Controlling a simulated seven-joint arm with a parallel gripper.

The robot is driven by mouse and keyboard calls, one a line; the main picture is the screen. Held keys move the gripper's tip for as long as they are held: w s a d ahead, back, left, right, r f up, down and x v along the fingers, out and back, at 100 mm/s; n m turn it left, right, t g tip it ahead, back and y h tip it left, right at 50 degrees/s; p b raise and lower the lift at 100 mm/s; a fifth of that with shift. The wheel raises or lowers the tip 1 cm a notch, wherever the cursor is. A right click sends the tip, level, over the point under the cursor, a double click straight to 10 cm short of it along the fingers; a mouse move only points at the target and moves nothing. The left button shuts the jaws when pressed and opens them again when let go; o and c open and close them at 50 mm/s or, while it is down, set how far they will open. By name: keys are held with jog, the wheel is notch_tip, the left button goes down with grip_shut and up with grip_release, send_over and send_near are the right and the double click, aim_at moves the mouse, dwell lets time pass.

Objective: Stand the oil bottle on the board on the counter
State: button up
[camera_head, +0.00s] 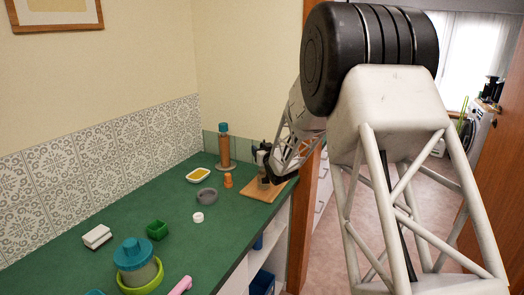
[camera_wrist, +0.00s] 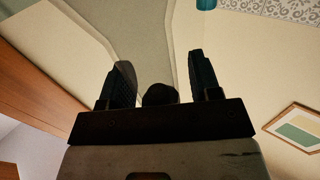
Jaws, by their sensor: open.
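In the wrist view, the two black fingers of my gripper (camera_wrist: 161,84) are spread apart. A dark round thing (camera_wrist: 160,95), probably the bottle's top, shows between them, with gaps on both sides.
A tall amber bottle with a teal cap (camera_head: 224,150) stands left of the board. An orange cup (camera_head: 228,181), yellow-filled dish (camera_head: 198,175), grey ring-shaped bowl (camera_head: 207,196) and white roll (camera_head: 198,217) are nearby. A teal-lidded jar (camera_head: 135,262) is nearer. Free counter lies between.

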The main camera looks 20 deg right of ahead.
jog(key=shift+s+r, duration=0.1)
jog(key=shift+r, duration=0.05)
jog(key=s+d, duration=0.1)
jog(key=s, duration=1)
jog(key=shift+s, duration=0.4)
dwell(0.7)
jog(key=s+a+r+g, duration=0.1)
jog(key=s+a+g, duration=0.3)
jog(key=s, duration=1.2)
jog(key=s+a+r+g+h, duration=0.1)
jog(key=s+a+g, duration=0.4)
jog(key=s, duration=1.2)
jog(key=s+a+r+m+g, duration=0.1)
jog(key=s+a+r+g, duration=0.2)
jog(key=s, duration=1.4)
jog(key=a+g, duration=0.2)
jog(key=g, duration=0.1)
jog(key=shift+a+r, duration=0.15)
